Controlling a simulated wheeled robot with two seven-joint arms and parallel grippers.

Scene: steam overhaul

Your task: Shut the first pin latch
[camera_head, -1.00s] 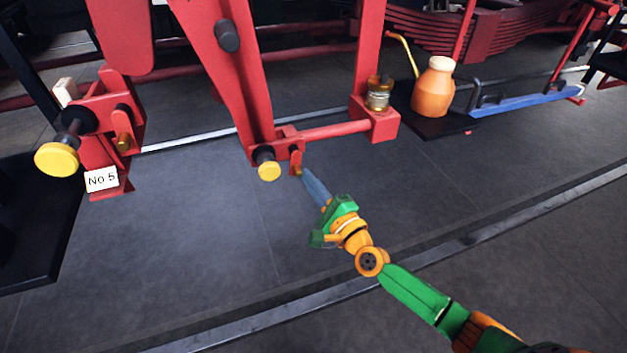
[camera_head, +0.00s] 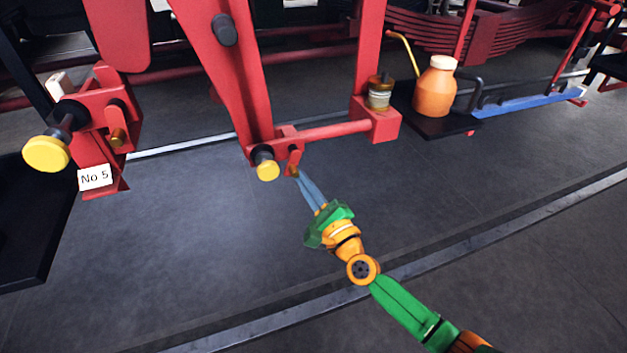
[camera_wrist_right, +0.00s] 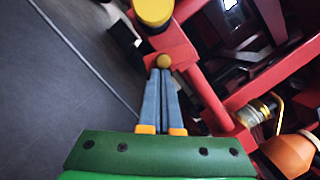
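A red bracket in the middle of the head view carries a yellow-capped dark pin (camera_head: 267,169) and a small red latch (camera_head: 288,138) beside it. A brass knob (camera_head: 293,170) hangs at the latch's lower end. My right gripper (camera_head: 301,178) reaches up to this knob from the lower right. In the right wrist view its grey-blue fingers (camera_wrist_right: 162,76) lie close together, with the brass knob (camera_wrist_right: 163,62) right at their tips. I see no clear grip around the knob; contact is hard to tell. The yellow cap (camera_wrist_right: 153,10) shows beyond. My left gripper is out of view.
Another yellow-capped pin (camera_head: 46,154) with its own brass knob (camera_head: 118,137) and a "No 5" label (camera_head: 95,177) is at the left. A red bar (camera_head: 335,132), a glass oiler (camera_head: 379,93) and an orange jug (camera_head: 435,88) are at the right. The floor in front is clear.

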